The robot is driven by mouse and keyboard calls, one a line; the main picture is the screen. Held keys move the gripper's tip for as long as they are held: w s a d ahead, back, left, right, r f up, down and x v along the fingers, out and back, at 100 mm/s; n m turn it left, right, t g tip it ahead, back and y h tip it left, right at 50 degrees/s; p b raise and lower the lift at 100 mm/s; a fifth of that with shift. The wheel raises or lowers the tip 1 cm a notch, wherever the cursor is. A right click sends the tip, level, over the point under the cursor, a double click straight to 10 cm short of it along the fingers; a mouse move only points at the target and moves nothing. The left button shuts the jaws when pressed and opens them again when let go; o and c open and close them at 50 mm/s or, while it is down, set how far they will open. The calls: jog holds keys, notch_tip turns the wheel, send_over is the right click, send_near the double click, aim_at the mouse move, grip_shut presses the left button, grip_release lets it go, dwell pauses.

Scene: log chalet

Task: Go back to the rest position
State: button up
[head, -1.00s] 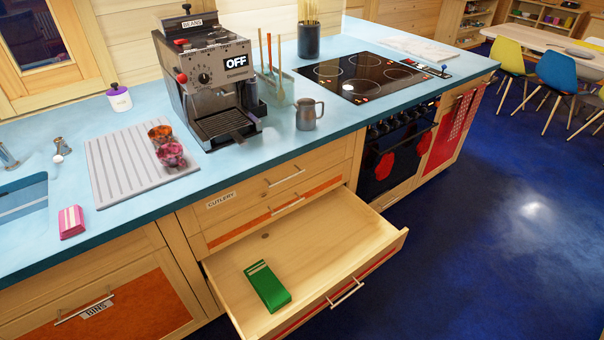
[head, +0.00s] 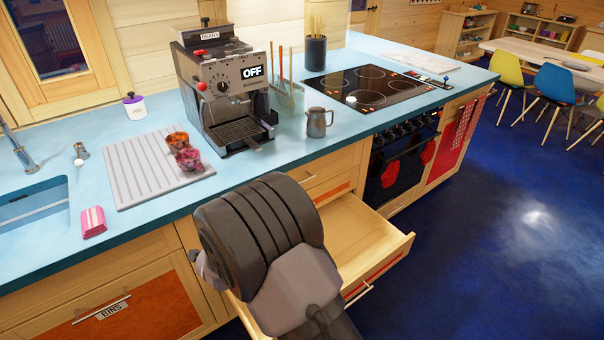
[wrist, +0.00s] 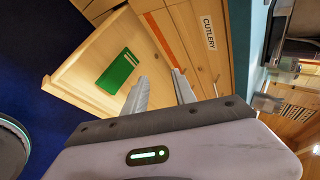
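My arm stands in front of the open drawer (head: 362,232) in the head view and covers much of it. In the wrist view my gripper (wrist: 160,84) has its two fingers apart with nothing between them. Beyond the fingers is the same open drawer (wrist: 85,78), with a flat green packet (wrist: 118,70) lying inside. The packet is clear of the fingers. In the head view the packet and my fingers are hidden behind the arm.
The blue counter holds a coffee machine (head: 225,90), a metal jug (head: 318,122), a ribbed drying mat (head: 135,170) with two cups, and a pink packet (head: 93,221). A hob (head: 370,85) is farther right. Open blue floor (head: 500,240) lies to the right.

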jog(key=s+d+r+n+y, duration=0.15)
jog(key=d+r, duration=0.25)
jog(key=r, duration=0.4)
jog(key=s+d+r+n+g+y, duration=0.1)
jog(key=s+d+r+n, duration=0.25)
jog(key=r, duration=0.45)
jog(key=s+d+r+n+y, duration=0.1)
jog(key=d+r, duration=0.4)
jog(key=r, duration=0.4)
jog(key=s+d+n, duration=0.1)
jog(key=s+d, duration=0.4)
jog(key=s, duration=0.3)
jog(key=s+d+r+n+g+h, duration=0.1)
jog(key=s+d+n, duration=0.1)
jog(key=s+d, duration=0.3)
jog(key=s+d+r+n+g+h, duration=0.1)
jog(key=s+d, duration=0.4)
jog(key=s, duration=0.5)
jog(key=shift+s+n, duration=0.4)
jog(key=shift+n, duration=0.3)
